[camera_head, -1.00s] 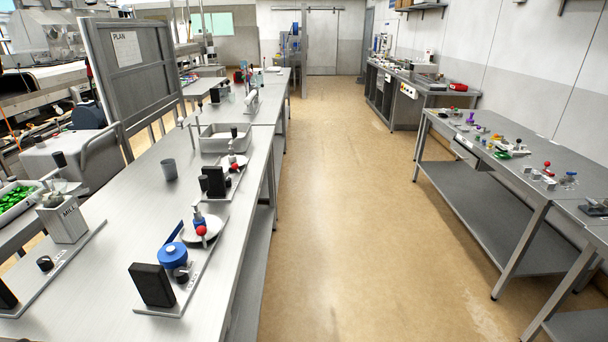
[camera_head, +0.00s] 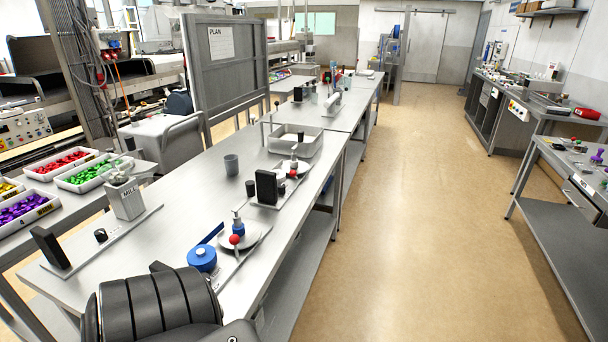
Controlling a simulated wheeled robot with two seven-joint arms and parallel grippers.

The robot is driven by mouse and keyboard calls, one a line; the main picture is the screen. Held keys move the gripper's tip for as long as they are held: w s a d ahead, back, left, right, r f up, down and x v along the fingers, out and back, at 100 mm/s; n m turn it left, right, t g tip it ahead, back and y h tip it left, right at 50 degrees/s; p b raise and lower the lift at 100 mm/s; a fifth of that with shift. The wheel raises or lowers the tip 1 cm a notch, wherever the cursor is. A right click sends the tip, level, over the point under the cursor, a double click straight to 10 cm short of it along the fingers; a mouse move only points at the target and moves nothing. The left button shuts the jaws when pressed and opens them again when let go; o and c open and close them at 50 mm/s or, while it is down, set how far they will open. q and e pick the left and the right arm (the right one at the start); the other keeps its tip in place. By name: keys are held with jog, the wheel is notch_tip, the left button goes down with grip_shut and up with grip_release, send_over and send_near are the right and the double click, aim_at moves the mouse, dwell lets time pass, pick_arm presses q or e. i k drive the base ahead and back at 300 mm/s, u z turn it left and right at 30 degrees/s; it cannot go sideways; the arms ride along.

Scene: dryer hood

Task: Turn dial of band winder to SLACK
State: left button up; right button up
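A device with a blue round spool (camera_head: 202,258), a blue strip and a red ball knob (camera_head: 234,239) stands near the front of the long steel table. It looks like the band winder, but I cannot read a name on it. A dark part of my own arm (camera_head: 160,305) covers the near end of this device, so its dial is hidden. The word SLACK is not legible anywhere. Neither of my grippers shows in the view.
A grey box-shaped device marked MILL (camera_head: 127,200) stands left, with a black knob (camera_head: 100,235) on its base plate. A grey cup (camera_head: 231,165) and a metal tray (camera_head: 296,143) stand farther back. Bins of coloured pieces (camera_head: 92,173) are at left. The floor aisle (camera_head: 430,220) is clear.

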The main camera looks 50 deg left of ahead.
aim_at(280, 187)
jog(key=i, duration=2.1)
jog(key=u, duration=3.45)
